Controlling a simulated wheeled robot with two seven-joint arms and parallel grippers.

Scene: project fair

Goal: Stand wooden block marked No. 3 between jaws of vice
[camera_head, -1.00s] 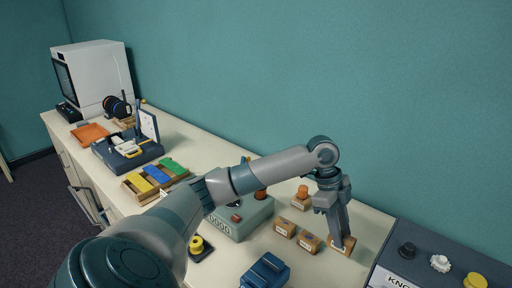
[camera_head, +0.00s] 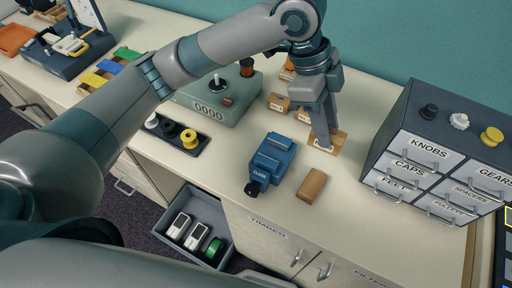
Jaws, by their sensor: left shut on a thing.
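My left gripper (camera_head: 322,138) points down with its fingers closed on a small wooden block (camera_head: 335,147) that has a white label. The label's text is too small to read. The block is at or just above the worktop; I cannot tell which. The blue vice (camera_head: 272,158), with a black handle at its front, stands on the worktop left of and nearer than the gripper. Its jaw gap is hard to make out. Two more labelled wooden blocks (camera_head: 278,102) stand behind, left of the gripper. My right gripper is not in view.
A plain wooden block (camera_head: 312,186) lies just right of the vice. A grey-green counter box (camera_head: 222,98) stands behind left, with a dark tray of spools (camera_head: 172,134) before it. A drawer cabinet (camera_head: 432,150) stands at right. An open drawer (camera_head: 200,220) juts out below the worktop.

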